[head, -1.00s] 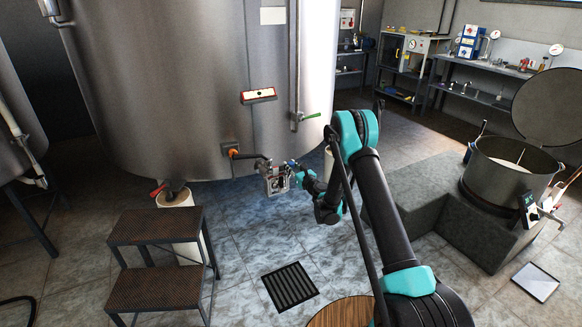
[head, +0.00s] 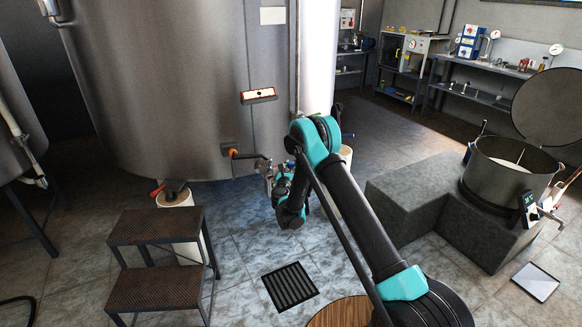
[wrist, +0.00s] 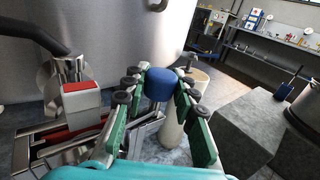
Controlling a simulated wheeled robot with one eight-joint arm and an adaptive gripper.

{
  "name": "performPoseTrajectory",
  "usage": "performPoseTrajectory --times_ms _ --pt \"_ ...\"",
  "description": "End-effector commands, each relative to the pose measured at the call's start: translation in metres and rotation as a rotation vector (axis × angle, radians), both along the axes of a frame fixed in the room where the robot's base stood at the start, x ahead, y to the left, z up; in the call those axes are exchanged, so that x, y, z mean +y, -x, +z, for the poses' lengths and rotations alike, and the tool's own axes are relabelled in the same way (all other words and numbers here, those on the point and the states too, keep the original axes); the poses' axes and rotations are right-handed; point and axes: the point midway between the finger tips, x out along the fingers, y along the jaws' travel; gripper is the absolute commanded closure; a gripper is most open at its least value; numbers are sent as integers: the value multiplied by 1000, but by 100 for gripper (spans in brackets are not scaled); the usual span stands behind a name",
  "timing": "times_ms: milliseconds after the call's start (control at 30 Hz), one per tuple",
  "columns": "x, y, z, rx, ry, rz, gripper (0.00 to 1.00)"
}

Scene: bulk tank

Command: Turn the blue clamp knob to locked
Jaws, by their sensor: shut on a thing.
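The blue clamp knob (wrist: 160,84) is in the middle of the wrist view, between the two fingertips of my gripper (wrist: 159,92). The green-padded fingers are shut on it from both sides. Left of it is a metal clamp and valve assembly (wrist: 70,98) with a red and grey block, joined to a dark pipe. In the head view my gripper (head: 283,172) is at this assembly below the big tank (head: 170,90), and my wrist hides the knob and most of the clamp there. I cannot read the knob's locked or unlocked mark.
A step stool (head: 155,228) stands left of the clamp and a floor drain (head: 290,286) lies in front. A grey plinth (head: 420,205) with an open kettle (head: 510,165) is at the right. A pale cylinder (wrist: 185,120) stands behind the knob.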

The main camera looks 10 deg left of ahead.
Motion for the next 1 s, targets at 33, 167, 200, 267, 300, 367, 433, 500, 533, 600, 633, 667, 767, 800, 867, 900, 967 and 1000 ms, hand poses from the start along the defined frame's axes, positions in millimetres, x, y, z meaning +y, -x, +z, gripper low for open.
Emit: performPoseTrajectory --times_ms 33,167,200,267,300,367,433,500,533,600,633,667,767,800,867,900,967,1000 --pt "0 0 0 0 -1 -9 100" --pt "0 0 0 0 -1 -19 100" --pt "0 0 0 0 -1 -21 100" --pt "0 0 0 0 -1 -22 100" --pt "0 0 0 0 -1 -22 100" --pt "0 0 0 0 -1 -22 100" --pt "0 0 0 0 -1 -22 100" --pt "0 -1 0 0 -1 -21 100" --pt "0 -1 0 0 -1 -21 72" --pt "0 -1 0 0 -1 -21 64" --pt "0 -1 0 0 -1 -21 60" --pt "0 -1 0 0 0 -21 56" --pt "0 0 0 0 0 -21 51" --pt "0 0 0 0 0 -21 51" --pt "0 0 0 0 0 -21 51" --pt "0 0 0 0 0 -21 51" --pt "0 0 0 0 0 -21 51" --pt "0 0 1 0 0 -21 51"
